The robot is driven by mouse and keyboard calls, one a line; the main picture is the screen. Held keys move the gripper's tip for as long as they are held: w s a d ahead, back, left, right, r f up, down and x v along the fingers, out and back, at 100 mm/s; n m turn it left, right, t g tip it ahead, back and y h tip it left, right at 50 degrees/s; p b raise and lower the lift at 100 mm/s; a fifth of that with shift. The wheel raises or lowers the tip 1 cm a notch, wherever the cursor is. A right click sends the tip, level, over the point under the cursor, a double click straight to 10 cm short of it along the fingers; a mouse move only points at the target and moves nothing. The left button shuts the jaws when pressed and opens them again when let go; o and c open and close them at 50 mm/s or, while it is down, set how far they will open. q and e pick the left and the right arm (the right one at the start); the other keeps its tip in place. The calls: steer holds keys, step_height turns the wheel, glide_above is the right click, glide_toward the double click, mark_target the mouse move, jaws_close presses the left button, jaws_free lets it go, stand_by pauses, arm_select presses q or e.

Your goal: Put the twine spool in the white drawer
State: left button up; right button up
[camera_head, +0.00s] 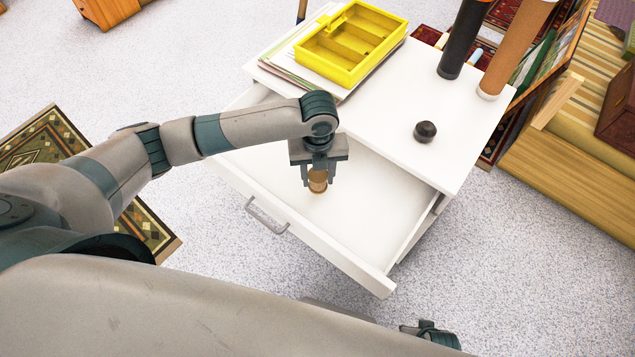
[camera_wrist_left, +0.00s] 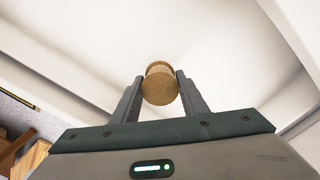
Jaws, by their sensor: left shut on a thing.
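The twine spool (camera_head: 317,181) is a small tan cylinder held between the fingertips of my left gripper (camera_head: 319,174). It also shows in the left wrist view (camera_wrist_left: 160,84), with one finger of my left gripper (camera_wrist_left: 160,90) on each side. The white drawer (camera_head: 345,215) is pulled out of the white cabinet (camera_head: 455,130), with a grey metal handle (camera_head: 267,215) on its front. The gripper and spool are over the drawer's inside. I cannot tell whether the spool touches the drawer floor. Part of my right arm shows at the bottom of the head view, but its fingers do not show clearly.
On the cabinet top are a yellow tray (camera_head: 352,45) on a stack of papers (camera_head: 290,62), a small black knob-like object (camera_head: 425,131), and black (camera_head: 462,40) and brown (camera_head: 512,50) tubes. Framed prints and a wooden bench (camera_head: 570,175) stand at right. The drawer looks otherwise empty.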

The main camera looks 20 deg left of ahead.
mark_target(318, 185)
arm_select(q)
steer(key=shift+f, duration=0.15)
steer(key=shift+f, duration=1.9)
steer(key=shift+f, duration=0.1)
steer(key=o, duration=1.1)
step_height(318, 185, up, 12)
steer(key=shift+r, duration=0.15)
